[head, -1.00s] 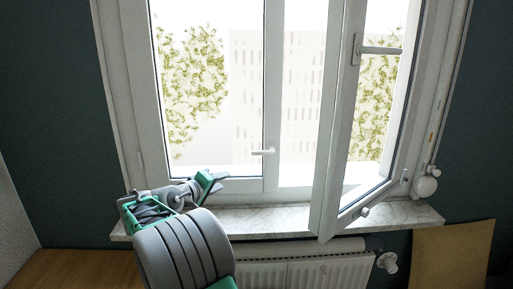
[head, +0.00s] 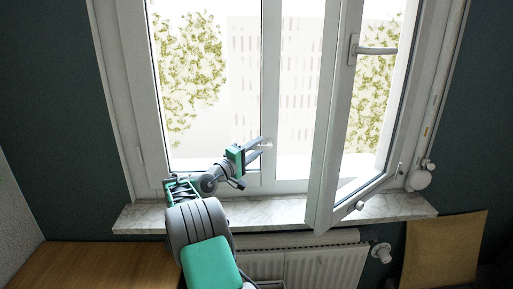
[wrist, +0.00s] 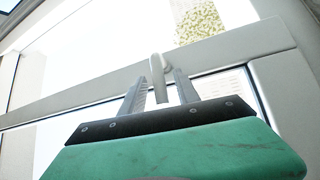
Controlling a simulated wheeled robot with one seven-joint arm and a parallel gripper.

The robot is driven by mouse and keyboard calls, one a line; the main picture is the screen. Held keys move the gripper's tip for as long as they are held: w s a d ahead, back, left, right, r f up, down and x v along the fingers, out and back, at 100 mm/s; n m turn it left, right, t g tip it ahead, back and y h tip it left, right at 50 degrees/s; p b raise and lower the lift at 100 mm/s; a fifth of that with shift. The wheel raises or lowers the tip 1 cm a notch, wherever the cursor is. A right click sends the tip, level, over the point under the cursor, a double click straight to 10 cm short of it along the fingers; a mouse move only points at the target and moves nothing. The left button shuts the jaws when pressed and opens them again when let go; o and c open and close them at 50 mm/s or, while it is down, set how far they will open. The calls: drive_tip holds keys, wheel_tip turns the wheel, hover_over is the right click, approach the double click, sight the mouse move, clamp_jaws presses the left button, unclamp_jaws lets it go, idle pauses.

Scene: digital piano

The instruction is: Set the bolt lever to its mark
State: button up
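The bolt lever is a small white handle on the frame of the left window sash. In the wrist view the lever (wrist: 158,72) sticks out between the two grey fingers of my gripper (wrist: 160,84), with a gap showing on each side. In the head view my green and grey gripper (head: 265,145) is at the lever's place on the window post and largely covers it. My gripper is open around the lever, not visibly closed on it. I cannot make out a mark for the lever.
The right sash (head: 327,130) stands open into the room, with its own handle (head: 375,51). A marble sill (head: 280,211) runs below, over a white radiator (head: 320,268). A wooden surface (head: 95,268) is at the lower left and a brown board (head: 445,252) at the lower right.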

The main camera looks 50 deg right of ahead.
drive_tip(key=shift+c, duration=0.6)
clamp_jaws()
idle(0.7)
